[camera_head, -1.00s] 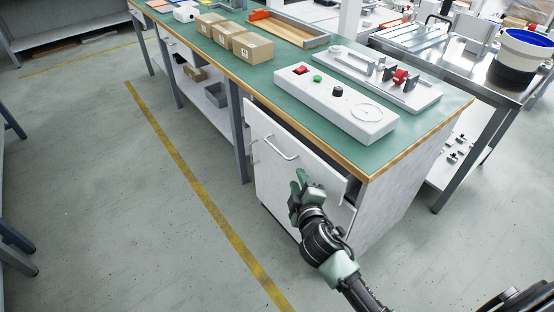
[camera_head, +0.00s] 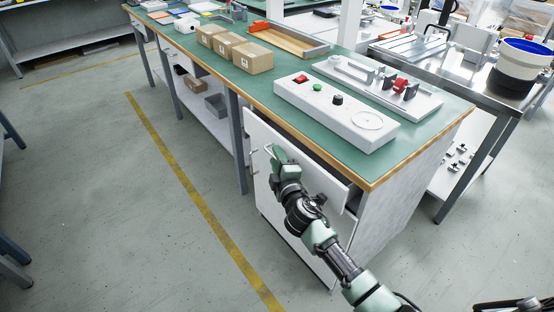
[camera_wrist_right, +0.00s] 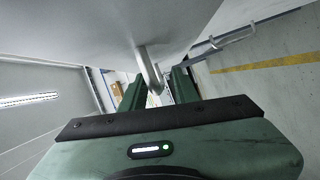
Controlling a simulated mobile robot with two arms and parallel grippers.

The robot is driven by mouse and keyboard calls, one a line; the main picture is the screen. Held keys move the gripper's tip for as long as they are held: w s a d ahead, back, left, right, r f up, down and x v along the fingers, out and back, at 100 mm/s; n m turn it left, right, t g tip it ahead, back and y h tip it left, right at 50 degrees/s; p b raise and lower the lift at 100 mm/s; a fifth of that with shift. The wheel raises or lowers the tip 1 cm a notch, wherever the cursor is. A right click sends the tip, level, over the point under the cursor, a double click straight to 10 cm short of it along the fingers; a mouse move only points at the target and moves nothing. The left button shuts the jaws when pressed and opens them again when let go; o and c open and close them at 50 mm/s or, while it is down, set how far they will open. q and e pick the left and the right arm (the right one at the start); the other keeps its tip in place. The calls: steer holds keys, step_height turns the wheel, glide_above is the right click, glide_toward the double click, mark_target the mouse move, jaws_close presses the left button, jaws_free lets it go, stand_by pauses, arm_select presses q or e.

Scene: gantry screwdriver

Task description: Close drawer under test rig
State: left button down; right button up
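The drawer (camera_head: 322,180) is the white top front under the green workbench. It stands out from the cabinet, with a dark gap at its right end. The test rig's white control box (camera_head: 335,110), with red and green buttons and a dial, sits on the bench above it. My right gripper (camera_head: 276,153) is at the drawer front, over the handle and hiding most of it. In the right wrist view, the metal handle (camera_wrist_right: 150,68) lies between the two separated fingers (camera_wrist_right: 156,88); contact is unclear. My left gripper is not in view.
A lower cabinet front (camera_head: 264,190) with its own handle is below the drawer. Cardboard boxes (camera_head: 252,58) and a wooden tray (camera_head: 290,40) are on the bench. A metal table (camera_head: 490,85) stands to the right.

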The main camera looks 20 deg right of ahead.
jaws_close()
stand_by(1.4)
